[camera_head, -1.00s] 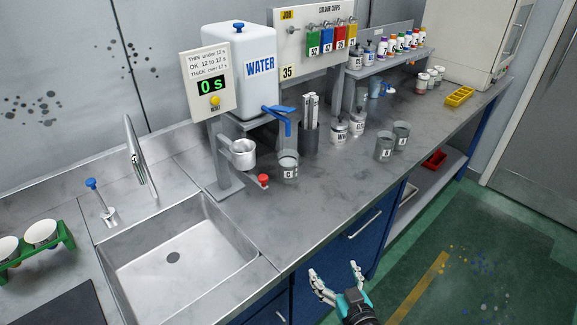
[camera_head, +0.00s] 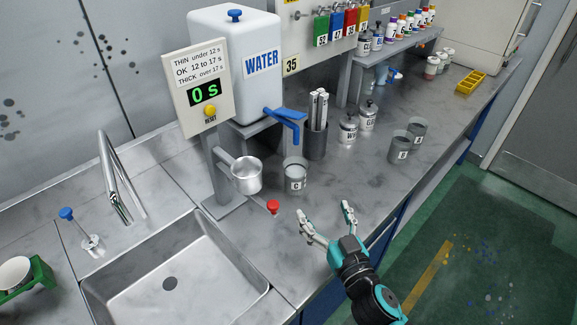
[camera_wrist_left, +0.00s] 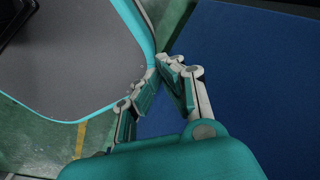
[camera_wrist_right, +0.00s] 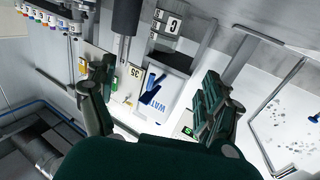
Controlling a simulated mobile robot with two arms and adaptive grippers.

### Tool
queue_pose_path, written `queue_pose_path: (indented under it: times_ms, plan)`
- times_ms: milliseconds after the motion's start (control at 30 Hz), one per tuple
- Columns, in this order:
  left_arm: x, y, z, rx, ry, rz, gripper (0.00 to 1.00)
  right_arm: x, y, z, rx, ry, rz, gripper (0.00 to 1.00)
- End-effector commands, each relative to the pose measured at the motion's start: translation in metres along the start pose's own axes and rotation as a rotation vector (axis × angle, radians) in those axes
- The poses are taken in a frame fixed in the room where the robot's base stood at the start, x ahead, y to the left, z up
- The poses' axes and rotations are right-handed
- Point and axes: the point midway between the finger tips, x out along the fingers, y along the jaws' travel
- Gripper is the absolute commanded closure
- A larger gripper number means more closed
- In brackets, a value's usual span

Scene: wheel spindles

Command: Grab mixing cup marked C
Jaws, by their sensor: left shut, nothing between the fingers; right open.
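The mixing cup marked C (camera_head: 295,177) is a grey cup with a white label. It stands upright on the counter below the water tank's blue tap, and its label also shows in the right wrist view (camera_wrist_right: 172,24). My right gripper (camera_head: 324,210) is open and empty at the counter's front edge, in front of the cup and apart from it. Its spread fingers (camera_wrist_right: 160,72) also show in the right wrist view. My left gripper (camera_wrist_left: 171,64) is shut and empty, seen only in the left wrist view, beside a blue surface.
A metal flow cup (camera_head: 246,175) on a stand and a red knob (camera_head: 273,207) are left of cup C. More grey cups (camera_head: 399,147) stand to the right. The sink (camera_head: 180,280) is at the left.

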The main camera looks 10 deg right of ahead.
Motion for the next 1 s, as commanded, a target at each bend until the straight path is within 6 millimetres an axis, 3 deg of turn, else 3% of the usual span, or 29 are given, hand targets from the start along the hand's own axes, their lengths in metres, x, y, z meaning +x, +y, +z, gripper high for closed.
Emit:
queue_pose_path:
  times_ms: [167,500,867,1000]
  plan:
    - [-0.01,0.001,0.002,0.002,-0.004,0.001,1.0,0.025,0.0,-0.004,-0.003,0.003,0.0,0.16]
    - [-0.028,0.006,0.031,0.004,-0.05,0.009,1.0,0.098,0.0,-0.003,-0.001,0.001,0.001,0.16]
    - [-0.033,0.002,0.002,0.002,-0.007,0.003,1.0,0.13,-0.002,-0.002,0.001,0.0,0.0,0.16]
    - [-0.039,0.002,0.001,0.001,-0.006,0.003,1.0,0.151,-0.004,-0.004,0.0,0.001,0.0,0.16]
